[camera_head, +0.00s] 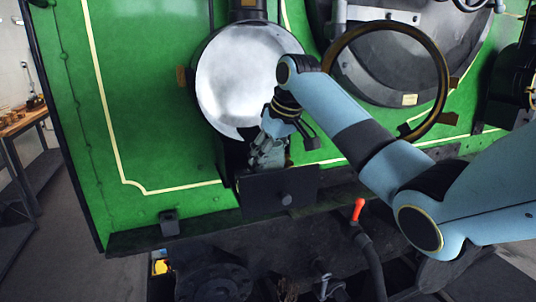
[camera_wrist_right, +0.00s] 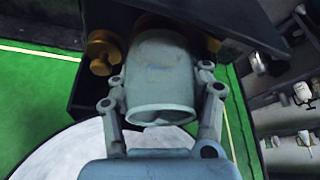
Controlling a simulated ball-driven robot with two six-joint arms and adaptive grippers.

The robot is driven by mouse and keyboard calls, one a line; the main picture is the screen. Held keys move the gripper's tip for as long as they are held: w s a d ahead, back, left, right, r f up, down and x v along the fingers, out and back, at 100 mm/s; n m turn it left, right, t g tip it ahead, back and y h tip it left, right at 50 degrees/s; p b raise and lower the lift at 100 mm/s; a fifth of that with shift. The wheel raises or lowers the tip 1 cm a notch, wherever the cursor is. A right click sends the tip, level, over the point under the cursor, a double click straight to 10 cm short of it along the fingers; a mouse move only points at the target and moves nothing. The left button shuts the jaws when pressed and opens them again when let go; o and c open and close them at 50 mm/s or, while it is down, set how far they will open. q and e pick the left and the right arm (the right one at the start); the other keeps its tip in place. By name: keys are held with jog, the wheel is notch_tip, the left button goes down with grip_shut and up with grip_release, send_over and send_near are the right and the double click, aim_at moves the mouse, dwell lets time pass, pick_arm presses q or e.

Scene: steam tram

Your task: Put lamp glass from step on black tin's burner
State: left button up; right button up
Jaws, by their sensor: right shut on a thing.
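My right gripper (camera_head: 268,150) is in front of the green tram front, below the large silvery disc, just above a black tin (camera_head: 262,192) with a round knob. In the right wrist view, my right gripper (camera_wrist_right: 160,90) is shut on the lamp glass (camera_wrist_right: 160,72), a pale grey-blue tube with its wide open end toward the camera. The tube's far end is close to brass burner parts (camera_wrist_right: 103,52) at the black tin (camera_wrist_right: 87,92). The glass hides much of the burner, so I cannot tell whether they touch. My left gripper is not in view.
The silvery disc (camera_head: 240,70) is right behind my right arm. A brass-rimmed ring (camera_head: 441,70) stands to the right. A red-handled lever (camera_head: 358,210) rises below my arm. A wooden bench (camera_head: 20,123) stands at far left. Shelves with small items (camera_wrist_right: 290,120) show in the wrist view.

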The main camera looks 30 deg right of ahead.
jog(key=shift+f, duration=0.4)
dwell(0.4)
jog(key=o, duration=1.2)
jog(key=shift+o, duration=0.2)
jog(key=shift+r, duration=0.1)
jog(key=shift+r, duration=0.25)
jog(key=v, duration=1.1)
jog(key=shift+s+r, duration=0.15)
jog(key=shift+r, duration=0.05)
